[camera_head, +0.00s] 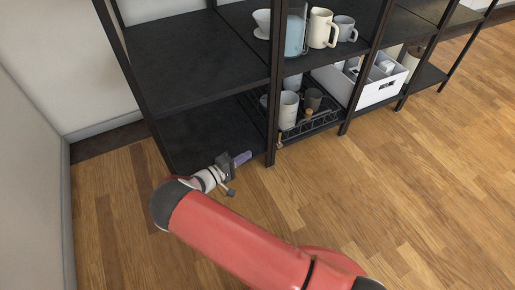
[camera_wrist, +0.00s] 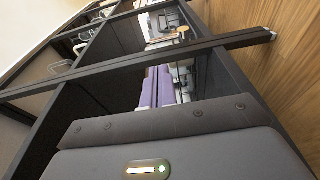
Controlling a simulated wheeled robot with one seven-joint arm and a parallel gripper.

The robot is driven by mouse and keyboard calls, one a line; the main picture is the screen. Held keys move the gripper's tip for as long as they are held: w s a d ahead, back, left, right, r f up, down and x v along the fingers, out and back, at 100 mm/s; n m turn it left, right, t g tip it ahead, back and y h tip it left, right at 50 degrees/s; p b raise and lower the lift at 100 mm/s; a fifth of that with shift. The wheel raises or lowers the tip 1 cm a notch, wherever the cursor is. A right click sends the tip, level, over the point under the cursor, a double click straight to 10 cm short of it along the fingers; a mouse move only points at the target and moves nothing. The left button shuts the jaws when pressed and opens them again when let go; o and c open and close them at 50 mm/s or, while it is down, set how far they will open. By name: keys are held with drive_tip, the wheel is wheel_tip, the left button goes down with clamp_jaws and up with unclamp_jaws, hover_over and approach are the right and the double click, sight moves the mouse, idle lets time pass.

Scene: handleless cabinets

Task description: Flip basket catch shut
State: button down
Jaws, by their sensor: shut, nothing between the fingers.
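A black wire basket (camera_head: 318,124) sits on the lower shelf behind the front upright, holding a white mug (camera_head: 288,108) and a darker cup (camera_head: 313,97). A small wooden-coloured piece (camera_head: 308,114) shows at its front; I cannot tell whether this is the catch, or how the catch is set. A similar wooden piece (camera_wrist: 183,31) shows in the wrist view, beyond the fingers. My gripper (camera_head: 246,156) is shut and empty, low in front of the shelf and left of the upright, apart from the basket. Its purple fingers (camera_wrist: 157,88) lie together in the wrist view.
A black upright (camera_head: 273,90) stands between my gripper and the basket. The lower left shelf is bare. A white box (camera_head: 380,91) stands right of the basket. Mugs (camera_head: 322,28) and a jug stand on the shelf above. The wooden floor in front (camera_head: 400,180) is clear.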

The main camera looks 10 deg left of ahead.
sight(280, 135)
drive_tip(key=x, duration=1.3)
drive_tip(key=shift+w+d+r+g+y+p, duration=0.15)
drive_tip(key=shift+d+r+g+y+p, duration=0.1)
drive_tip(key=shift+g+y+p, duration=0.1)
drive_tip(key=shift+w+d+r+m+g+y+p, duration=0.35)
drive_tip(key=shift+d+g+y+p, duration=0.2)
drive_tip(key=shift+g+y+p, duration=0.3)
drive_tip(key=shift+w+d+g+y, duration=0.3)
drive_tip(key=shift+g+y, duration=0.1)
drive_tip(key=shift+y, duration=0.15)
drive_tip(key=shift+w+d+g+y, duration=0.15)
drive_tip(key=shift+d+g+y, duration=0.2)
drive_tip(key=shift+y, duration=0.2)
drive_tip(key=shift+w+f+b, duration=0.1)
drive_tip(key=shift+b, duration=0.5)
drive_tip(key=shift+w+d, duration=0.1)
drive_tip(key=shift+d, duration=0.15)
